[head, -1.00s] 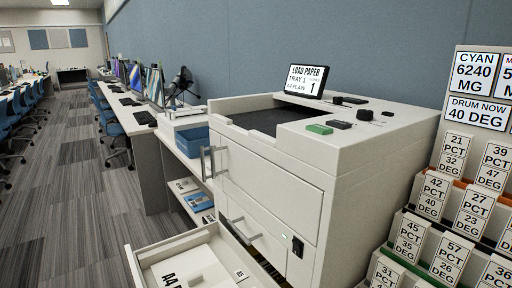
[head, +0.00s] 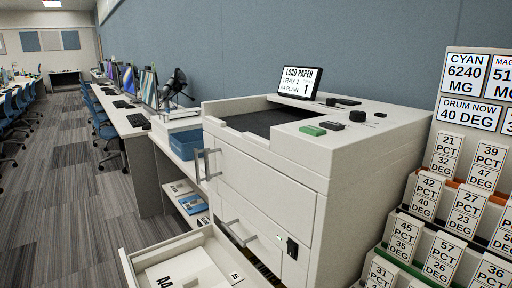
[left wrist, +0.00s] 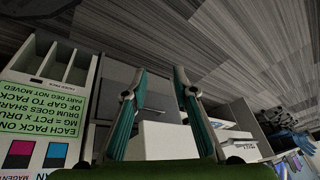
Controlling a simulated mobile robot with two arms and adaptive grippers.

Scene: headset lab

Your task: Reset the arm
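My left gripper (left wrist: 160,72) shows in the left wrist view, its two teal-lined fingers spread apart with no object held between them. It points toward a grey carpet floor, with white cabinet-like boxes behind and beside the fingers. Neither of my arms shows in the head view, and my right gripper is in no view.
A large white printer (head: 265,165) stands in the middle, with a pulled-out drawer (head: 215,240) at its lower front. A label rack (head: 450,190) stands at right. Desks with monitors and blue chairs (head: 95,110) run along the left. Carpet floor (head: 60,210) is clear at left.

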